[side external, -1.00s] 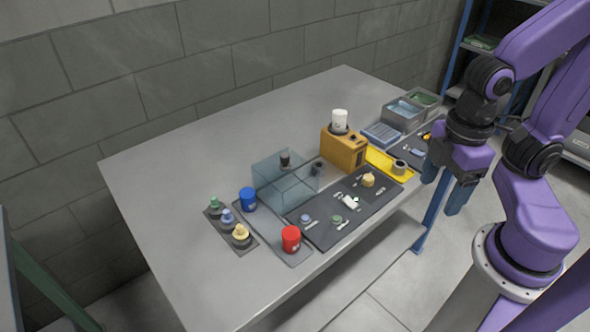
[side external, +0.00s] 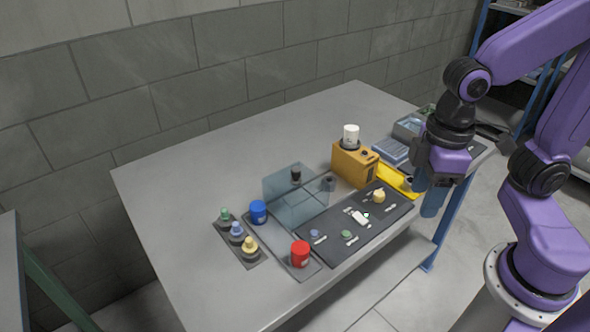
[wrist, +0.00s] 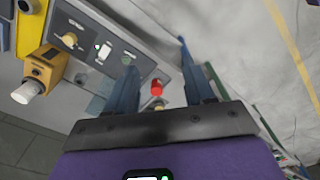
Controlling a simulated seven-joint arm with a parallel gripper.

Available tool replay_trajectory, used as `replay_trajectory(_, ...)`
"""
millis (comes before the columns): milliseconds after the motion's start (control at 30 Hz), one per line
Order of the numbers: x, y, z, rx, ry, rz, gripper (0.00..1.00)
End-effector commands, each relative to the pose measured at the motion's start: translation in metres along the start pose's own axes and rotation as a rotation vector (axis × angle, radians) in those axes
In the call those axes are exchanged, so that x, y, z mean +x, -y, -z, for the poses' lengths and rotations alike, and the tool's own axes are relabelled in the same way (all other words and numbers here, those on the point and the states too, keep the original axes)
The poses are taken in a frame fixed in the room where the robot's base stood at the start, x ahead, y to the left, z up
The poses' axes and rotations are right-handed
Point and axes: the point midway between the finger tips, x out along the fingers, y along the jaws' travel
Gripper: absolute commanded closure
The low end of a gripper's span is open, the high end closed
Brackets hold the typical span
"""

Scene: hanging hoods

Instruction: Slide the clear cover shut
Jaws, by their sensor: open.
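The clear cover (side external: 290,208) is a see-through bluish hood with a dark knob (side external: 296,175), standing on the table behind the dark mat. A bluish patch beside the left finger in the wrist view may be part of it, but I cannot tell. My gripper (side external: 428,205) is at the table's right front edge, well to the right of the cover and apart from it. Its fingers point down. In the wrist view my gripper (wrist: 160,72) is open and empty, with a red cup visible beyond the gap.
An orange box (side external: 355,165) bearing a white cylinder (side external: 351,134) stands right of the cover. The table's left is clear.

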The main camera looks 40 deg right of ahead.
Motion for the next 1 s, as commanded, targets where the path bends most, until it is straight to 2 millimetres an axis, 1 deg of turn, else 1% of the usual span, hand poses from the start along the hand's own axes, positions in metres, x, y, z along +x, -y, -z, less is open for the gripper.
replay_trajectory(33,-0.004,-0.006,0.018,0.073,0.001,-0.001,0.47)
replay_trajectory(200,-0.015,-0.031,0.068,0.328,0.005,-0.005,0.47)
replay_trajectory(367,-0.023,-0.059,0.112,0.567,0.007,-0.008,0.47)
replay_trajectory(500,-0.028,-0.087,0.146,0.775,0.01,-0.012,0.47)
replay_trajectory(700,-0.033,-0.133,0.187,1.074,0.012,-0.016,0.47)
replay_trajectory(800,-0.034,-0.157,0.203,1.222,0.014,-0.018,0.47)
replay_trajectory(900,-0.035,-0.181,0.216,1.365,0.015,-0.021,0.47)
replay_trajectory(1000,-0.035,-0.201,0.224,1.486,0.015,-0.022,0.47)
